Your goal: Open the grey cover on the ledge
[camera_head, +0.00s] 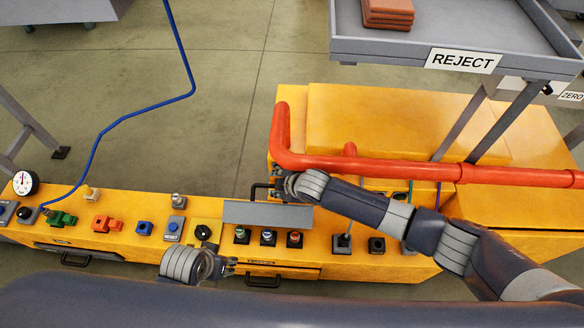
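The grey cover (268,213) is a flat grey plate on the yellow ledge (335,262). Three dark-based buttons (268,237) show uncovered just in front of its near edge. I cannot tell its exact tilt. My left gripper (230,266) is low at the ledge's front, left of and nearer than the cover, apart from it. Its fingers are small and dark, so its opening is unclear. My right gripper (276,186) is just behind the cover's far edge, beside a black handle (255,191). Its fingers are partly hidden, and contact with the cover cannot be made out.
An orange-red pipe (400,168) runs behind and above my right arm. A grey REJECT tray (390,47) holding brown-red plates (388,13) stands at the back right. A blue cable (130,117), gauge (25,183) and several controls are left. Open floor (200,120) lies behind the ledge.

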